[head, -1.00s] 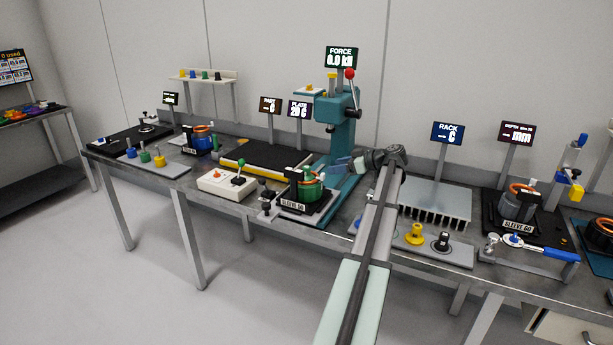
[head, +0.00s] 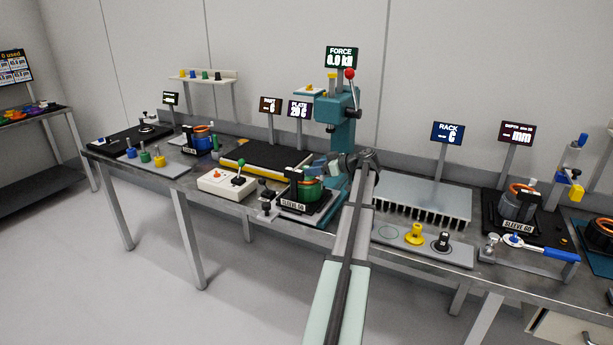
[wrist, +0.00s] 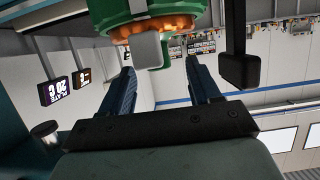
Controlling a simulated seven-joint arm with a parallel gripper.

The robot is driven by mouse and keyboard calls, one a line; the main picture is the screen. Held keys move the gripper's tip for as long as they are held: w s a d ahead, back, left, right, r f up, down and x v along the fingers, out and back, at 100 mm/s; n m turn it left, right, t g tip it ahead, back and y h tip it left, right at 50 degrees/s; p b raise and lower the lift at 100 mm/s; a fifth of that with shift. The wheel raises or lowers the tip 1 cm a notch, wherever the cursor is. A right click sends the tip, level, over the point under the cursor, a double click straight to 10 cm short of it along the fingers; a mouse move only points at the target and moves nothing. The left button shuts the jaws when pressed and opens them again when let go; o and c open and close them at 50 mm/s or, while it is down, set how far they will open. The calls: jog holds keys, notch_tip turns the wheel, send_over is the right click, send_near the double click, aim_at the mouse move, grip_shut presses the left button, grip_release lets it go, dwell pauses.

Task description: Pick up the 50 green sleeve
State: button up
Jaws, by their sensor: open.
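The green sleeve (head: 312,190), a round green housing with orange-copper winding, sits in a black fixture labelled "SLEEVE 50" (head: 294,205). In the wrist view the green sleeve (wrist: 165,10) fills the top edge, with a pale grey block (wrist: 148,50) on its near side. My gripper (wrist: 159,63) is open, its two blue-grey fingers apart with nothing clamped between them. In the head view my gripper (head: 322,165) is just above and beside the sleeve, on its right. My arm hides part of this area; I cannot tell whether the fingers touch the sleeve.
A teal press (head: 342,130) stands close behind. The fixture's black post (wrist: 239,55) rises near the right finger. A white control box (head: 227,184) is left, a finned rack (head: 430,200) right, and a grey tray (head: 455,252) with yellow and black pieces in front.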

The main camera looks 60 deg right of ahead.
jog(key=x, duration=0.4)
jog(key=shift+w+d, duration=0.1)
jog(key=shift+w, duration=0.05)
grip_shut()
dwell(0.5)
